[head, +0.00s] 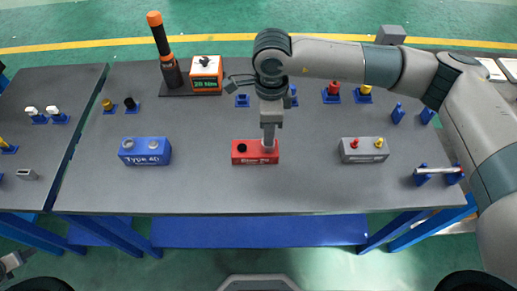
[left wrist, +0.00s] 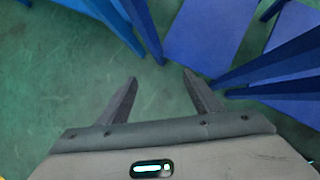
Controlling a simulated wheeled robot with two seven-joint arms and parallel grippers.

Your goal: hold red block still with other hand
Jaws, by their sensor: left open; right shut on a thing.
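The red block (head: 240,158) lies on the grey table top (head: 200,197) near its middle. A round black part (head: 241,147) shows at the left of its top. My right gripper (head: 268,146) points straight down at the right of the block's top. Its narrow fingers are shut on a small part there, which they mostly hide; I cannot tell what it is. My left gripper (left wrist: 159,75) is open and empty in the left wrist view, above the green floor and apart from the red block.
A blue block (head: 144,158) stands left and a grey block (head: 364,157) with red and yellow knobs stands right. An orange-handled tool (head: 161,45) and orange box (head: 206,73) stand at the back. Blue table legs (left wrist: 128,25) show near my left gripper.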

